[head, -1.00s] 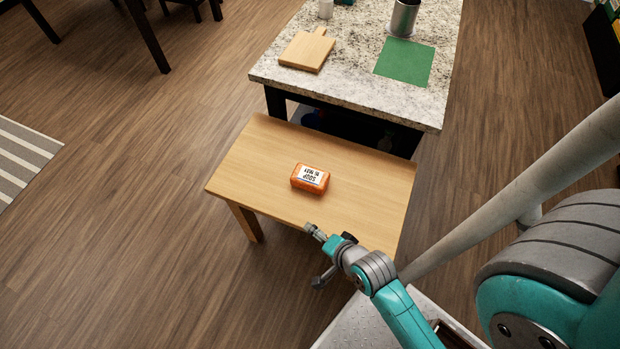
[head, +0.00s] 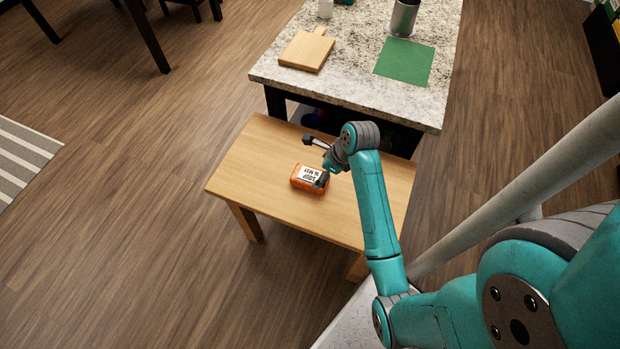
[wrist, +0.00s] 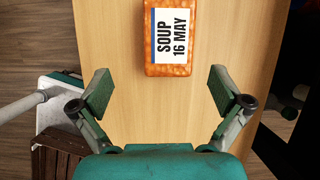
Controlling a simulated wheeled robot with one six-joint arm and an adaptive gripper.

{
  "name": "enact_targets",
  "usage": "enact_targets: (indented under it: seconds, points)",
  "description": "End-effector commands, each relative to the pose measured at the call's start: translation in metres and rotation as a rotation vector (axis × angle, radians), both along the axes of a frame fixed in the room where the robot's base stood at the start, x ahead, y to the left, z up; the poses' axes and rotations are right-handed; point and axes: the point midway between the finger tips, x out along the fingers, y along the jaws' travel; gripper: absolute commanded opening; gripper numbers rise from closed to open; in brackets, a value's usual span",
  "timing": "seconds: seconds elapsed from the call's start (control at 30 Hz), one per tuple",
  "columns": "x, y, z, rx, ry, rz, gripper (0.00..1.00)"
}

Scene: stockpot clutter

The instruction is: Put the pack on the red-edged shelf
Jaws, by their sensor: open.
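The pack is an orange block with a white label reading "SOUP 16 MAY". In the head view the pack (head: 304,180) lies on the small wooden table (head: 250,165), partly covered by my gripper (head: 314,162). In the wrist view the pack (wrist: 170,58) lies at the top centre, ahead of the fingertips. My gripper (wrist: 160,92) is open and empty there, with its two fingers spread wider than the pack. The pack is not between the fingers. I cannot make out a red-edged shelf in either view.
A granite counter (head: 350,78) stands behind the table, with a cutting board (head: 307,50), a green mat (head: 405,62) and a metal pot (head: 404,17) on it. Dark space shows under the counter. Wooden floor is free at the left.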

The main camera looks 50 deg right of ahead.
Motion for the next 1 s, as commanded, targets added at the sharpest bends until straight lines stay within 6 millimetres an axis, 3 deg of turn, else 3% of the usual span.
enact_targets:
  seconds: [0.17,0.4,0.77,1.0]
  points:
    - [0.003,-0.008,0.003,0.033,0.024,-0.045,1.00]
    - [0.015,-0.004,-0.028,0.037,0.028,-0.047,1.00]
    - [0.028,-0.002,-0.054,0.034,0.025,-0.046,1.00]
    - [0.043,0.000,-0.083,0.034,0.025,-0.045,1.00]
